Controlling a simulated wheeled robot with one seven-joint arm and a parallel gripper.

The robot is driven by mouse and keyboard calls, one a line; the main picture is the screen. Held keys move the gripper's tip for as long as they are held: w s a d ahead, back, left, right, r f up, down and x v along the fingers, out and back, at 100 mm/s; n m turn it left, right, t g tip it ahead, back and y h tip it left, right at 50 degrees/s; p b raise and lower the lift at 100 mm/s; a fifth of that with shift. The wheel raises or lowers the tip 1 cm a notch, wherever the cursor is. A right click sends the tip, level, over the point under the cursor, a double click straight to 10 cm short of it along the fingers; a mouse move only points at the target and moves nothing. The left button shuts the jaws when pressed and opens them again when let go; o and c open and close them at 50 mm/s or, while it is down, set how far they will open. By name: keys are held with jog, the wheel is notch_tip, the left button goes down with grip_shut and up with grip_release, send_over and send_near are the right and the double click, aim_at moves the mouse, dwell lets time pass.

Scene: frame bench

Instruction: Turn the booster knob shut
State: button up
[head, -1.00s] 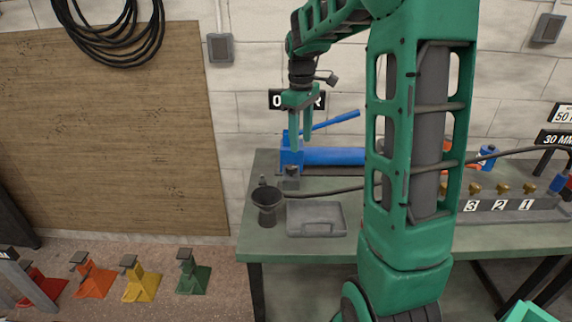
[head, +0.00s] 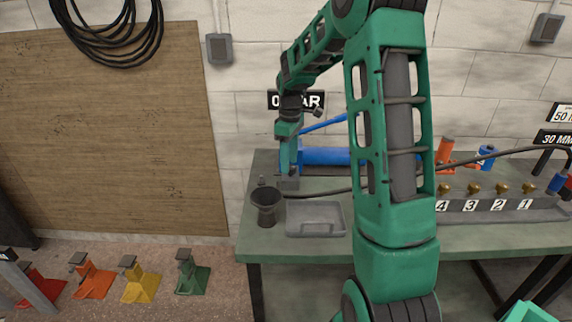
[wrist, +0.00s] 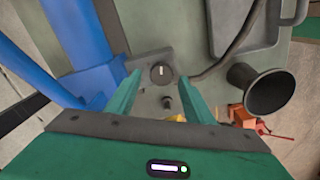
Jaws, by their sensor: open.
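The booster knob (wrist: 161,72) is a dark round dial with a pale mark, set on a small grey block beside the blue pump (wrist: 80,40). In the wrist view my gripper (wrist: 160,82) is open, with its two green fingers on either side of the knob and a gap to each; whether they touch anything cannot be told. In the head view my gripper (head: 288,160) points down just above the grey block (head: 288,184), at the left end of the blue pump (head: 332,156). The knob itself is too small to make out there.
A black funnel-shaped cup (head: 266,204) and a grey tray (head: 315,218) stand in front of the block on the green bench (head: 300,252). A dark hose (head: 325,191) runs right from the block. A blue pump handle (head: 322,124) slants above.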

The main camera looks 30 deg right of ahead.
jog(key=shift+f, duration=0.6)
jog(key=c, duration=1.1)
jog(key=shift+o, duration=0.2)
jog(key=shift+a, duration=0.1)
